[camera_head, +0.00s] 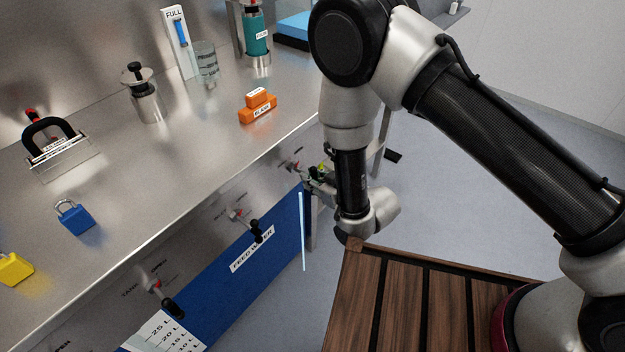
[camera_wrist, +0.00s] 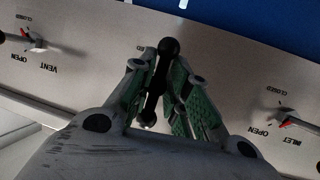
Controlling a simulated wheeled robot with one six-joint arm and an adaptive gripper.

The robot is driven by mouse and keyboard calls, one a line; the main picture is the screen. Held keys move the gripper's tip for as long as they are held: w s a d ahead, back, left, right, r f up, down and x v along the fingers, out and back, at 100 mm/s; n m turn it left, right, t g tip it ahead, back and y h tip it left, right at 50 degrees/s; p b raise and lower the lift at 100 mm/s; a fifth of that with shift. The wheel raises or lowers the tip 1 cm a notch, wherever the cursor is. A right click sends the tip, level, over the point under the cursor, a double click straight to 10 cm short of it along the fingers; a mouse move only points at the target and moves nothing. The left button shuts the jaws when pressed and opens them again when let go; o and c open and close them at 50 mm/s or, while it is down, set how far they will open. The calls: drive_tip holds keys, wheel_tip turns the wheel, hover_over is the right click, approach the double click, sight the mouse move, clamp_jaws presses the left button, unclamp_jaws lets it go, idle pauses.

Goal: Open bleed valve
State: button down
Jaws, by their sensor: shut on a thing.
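In the wrist view, a black valve handle with rounded ends (camera_wrist: 167,47) stands out from the steel panel between the vent and inlet valves. Most of its label is hidden, so its name cannot be read. My gripper (camera_wrist: 157,78) has its green-padded fingers on both sides of this handle and is shut on it. In the head view, my gripper (camera_head: 320,184) is at the far end of the bench's front panel, mostly hidden by my own wrist.
The vent valve (camera_wrist: 34,42) and the inlet valve (camera_wrist: 285,120) flank my gripper closely. Along the bench front are more black-handled valves (camera_head: 257,233). A slatted wooden platform (camera_head: 405,300) lies below. Locks and an orange block (camera_head: 258,108) rest on the bench top.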

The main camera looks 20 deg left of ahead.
drive_tip(key=c, duration=1.5)
unclamp_jaws()
drive_tip(key=shift+w+d+f, duration=0.1)
drive_tip(key=shift+w+d, duration=0.15)
drive_tip(key=shift+d, duration=0.05)
drive_tip(key=shift+a, duration=0.1)
drive_tip(key=shift+a+r, duration=0.1)
drive_tip(key=shift+r, duration=0.4)
wheel_tip(320, 180, up, 9)
drive_tip(key=shift+r, duration=0.1)
